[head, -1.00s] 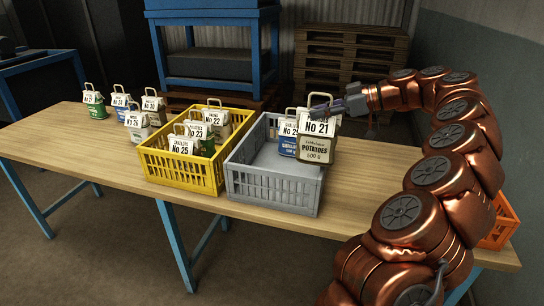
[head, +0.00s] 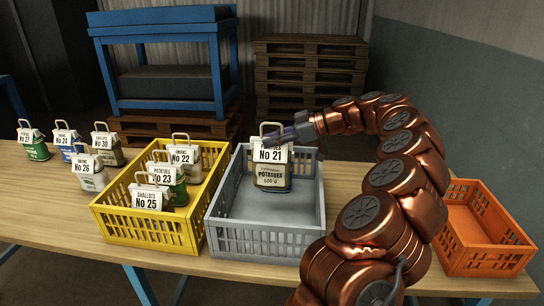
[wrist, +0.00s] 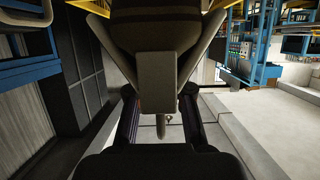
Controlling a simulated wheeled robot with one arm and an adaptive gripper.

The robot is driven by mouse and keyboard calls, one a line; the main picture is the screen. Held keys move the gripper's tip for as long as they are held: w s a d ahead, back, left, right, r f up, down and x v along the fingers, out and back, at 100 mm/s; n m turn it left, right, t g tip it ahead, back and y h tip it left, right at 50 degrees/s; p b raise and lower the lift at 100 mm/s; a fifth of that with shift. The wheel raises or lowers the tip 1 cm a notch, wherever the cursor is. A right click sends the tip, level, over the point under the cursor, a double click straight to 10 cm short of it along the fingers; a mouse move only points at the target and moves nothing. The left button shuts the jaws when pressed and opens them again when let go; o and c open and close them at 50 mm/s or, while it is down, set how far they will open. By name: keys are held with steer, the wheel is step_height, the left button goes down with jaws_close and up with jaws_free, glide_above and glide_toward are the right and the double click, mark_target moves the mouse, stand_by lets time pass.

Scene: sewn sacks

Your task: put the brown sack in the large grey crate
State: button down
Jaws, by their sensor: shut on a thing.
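The brown sack (head: 272,177) has a white tag reading No 21 and a potatoes label. It hangs upright by its top handle from my gripper (head: 285,138), which is shut on it. In the head view it appears within the outline of the large grey crate (head: 265,241), near the back wall. I cannot tell whether its base touches the crate floor. A blue sack seen earlier in this crate is hidden now, apparently behind the brown one.
The yellow crate (head: 143,229) to the left holds sacks No 22, 23 and 25. Several sacks, such as No 26 (head: 90,172), stand on the table left of it. An orange crate (head: 486,257) stands at the right. The front of the grey crate's floor looks clear.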

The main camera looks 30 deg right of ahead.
mark_target(273, 153)
steer(key=shift+s+f+p, duration=0.1)
steer(key=shift+f+p, duration=0.25)
steer(key=shift+f, duration=2)
steer(key=shift+f+b, duration=0.6)
steer(key=shift+b, duration=0.6)
steer(key=c, duration=1.1)
jaws_free()
steer(key=shift+o, duration=0.2)
steer(key=shift+r+p, duration=0.2)
steer(key=shift+p, duration=0.1)
